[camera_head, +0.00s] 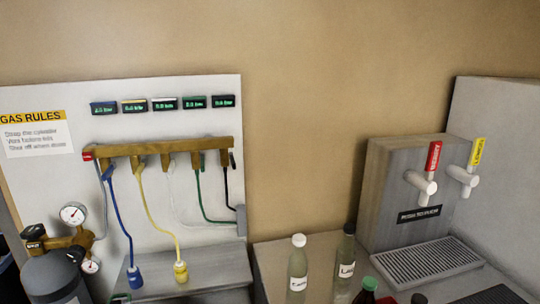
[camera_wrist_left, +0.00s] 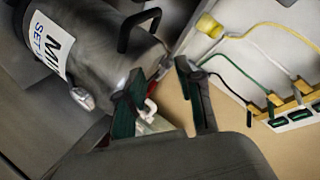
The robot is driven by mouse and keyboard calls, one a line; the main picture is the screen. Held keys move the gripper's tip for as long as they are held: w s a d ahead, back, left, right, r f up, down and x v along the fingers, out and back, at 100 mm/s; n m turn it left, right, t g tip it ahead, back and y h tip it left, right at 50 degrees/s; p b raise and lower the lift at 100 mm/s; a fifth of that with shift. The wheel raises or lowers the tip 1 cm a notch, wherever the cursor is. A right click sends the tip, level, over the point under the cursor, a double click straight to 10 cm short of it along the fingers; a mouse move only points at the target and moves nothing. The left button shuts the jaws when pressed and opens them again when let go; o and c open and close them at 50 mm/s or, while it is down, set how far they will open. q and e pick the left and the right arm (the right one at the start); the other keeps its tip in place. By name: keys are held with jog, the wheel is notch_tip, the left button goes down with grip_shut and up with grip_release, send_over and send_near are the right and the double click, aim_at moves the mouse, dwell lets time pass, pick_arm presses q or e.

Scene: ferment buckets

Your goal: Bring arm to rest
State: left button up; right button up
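My left gripper (camera_wrist_left: 160,82) shows in the left wrist view with its two dark fingers spread apart. I see nothing held between them. A pale hook-shaped part (camera_wrist_left: 150,108) and a bit of red show in the gap, seemingly beyond the fingers. Neither gripper shows in the head view, and my right gripper is in no view.
A grey metal vessel (camera_wrist_left: 115,60) with a black handle is close beside the left gripper. In the head view, a gas board (camera_head: 60,185) with hoses is at left, a tap unit (camera_head: 385,190) at right, and bottles (camera_head: 298,265) stand front centre.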

pick_arm(q)
jog(key=s+d+f+n+g+y, duration=0.15)
jog(key=s+n+g, duration=0.3)
jog(key=s, duration=0.75)
jog(key=s+d+f+n+g, duration=0.15)
jog(key=s+n+g, duration=0.35)
jog(key=s, duration=0.6)
notch_tip(320, 180, down, 33)
jog(key=s+m+g+b, duration=0.2)
jog(key=b, duration=0.4)
jog(key=s+a+f+g+b, duration=0.1)
jog(key=s+a+f+b, duration=0.2)
jog(key=s+f, duration=1.3)
notch_tip(320, 180, down, 3)
jog(key=shift+s+a+f+b, duration=0.15)
jog(key=shift+a+f+b, duration=0.05)
jog(key=shift+b, duration=0.3)
